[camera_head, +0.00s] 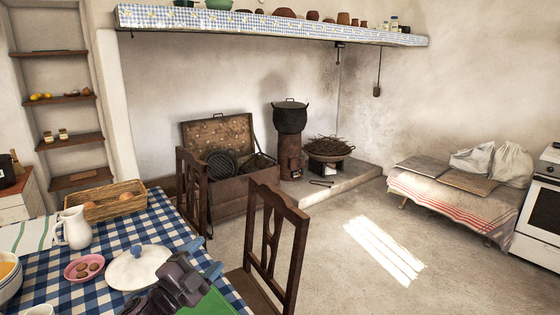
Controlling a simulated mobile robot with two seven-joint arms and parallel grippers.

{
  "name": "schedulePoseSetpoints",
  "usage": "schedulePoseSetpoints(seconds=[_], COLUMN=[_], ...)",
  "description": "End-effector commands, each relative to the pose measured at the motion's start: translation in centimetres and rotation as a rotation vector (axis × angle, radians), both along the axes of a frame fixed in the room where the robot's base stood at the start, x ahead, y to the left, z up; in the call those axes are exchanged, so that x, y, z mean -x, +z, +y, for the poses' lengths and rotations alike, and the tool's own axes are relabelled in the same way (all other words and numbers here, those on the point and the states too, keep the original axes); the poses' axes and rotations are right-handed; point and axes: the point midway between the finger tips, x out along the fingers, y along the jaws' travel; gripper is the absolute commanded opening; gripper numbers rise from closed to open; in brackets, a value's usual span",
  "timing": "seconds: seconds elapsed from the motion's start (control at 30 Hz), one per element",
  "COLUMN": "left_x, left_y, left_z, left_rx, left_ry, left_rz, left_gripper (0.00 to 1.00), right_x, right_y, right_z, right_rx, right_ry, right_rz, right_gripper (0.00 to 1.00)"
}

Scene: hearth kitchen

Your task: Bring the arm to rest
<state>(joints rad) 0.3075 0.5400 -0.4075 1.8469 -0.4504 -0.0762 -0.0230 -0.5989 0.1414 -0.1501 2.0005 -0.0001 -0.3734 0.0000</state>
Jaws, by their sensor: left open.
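My left gripper (181,279) is a dark shape at the bottom of the head view. It is over the near right part of the table with the blue checked cloth (160,222). Its jaws are open and I see nothing held between them. A green piece (208,304) shows just below the gripper, mostly cut off by the frame edge. My right gripper is not in view.
A white jug (74,228), a pink plate (84,268) and a bread basket (104,202) stand on the table. Wooden chairs (268,245) are close on its right side. The floor (400,225) further right is clear up to a cloth-covered bench (455,195).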

Motion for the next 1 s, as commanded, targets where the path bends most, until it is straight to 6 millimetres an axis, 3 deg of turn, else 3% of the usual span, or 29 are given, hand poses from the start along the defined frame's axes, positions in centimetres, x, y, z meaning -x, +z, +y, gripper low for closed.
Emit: schedulePoseSetpoints(seconds=[0.03, 0.27, 0.5, 0.8, 1.0], left_x=[1.0, 6.1, 13.8, 24.2, 29.3], left_y=[-2.1, -10.5, -18.1, -25.0, -27.9], left_z=[0.9, 4.8, 7.7, 10.6, 11.1], left_rx=[0.081, 0.381, 0.617, 0.752, 0.772], left_ry=[0.044, 0.225, 0.381, 0.572, 0.65], left_rz=[0.091, 0.444, 0.706, 0.872, 0.951], left_gripper=[0.65, 0.65, 0.65, 0.65, 0.65], right_x=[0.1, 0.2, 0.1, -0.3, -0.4], right_y=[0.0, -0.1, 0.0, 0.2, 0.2], right_z=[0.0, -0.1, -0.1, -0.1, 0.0], right_rx=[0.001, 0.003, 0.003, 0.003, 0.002], right_ry=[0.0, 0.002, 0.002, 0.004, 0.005], right_rz=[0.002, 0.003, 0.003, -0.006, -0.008], right_gripper=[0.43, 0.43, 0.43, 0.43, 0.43])
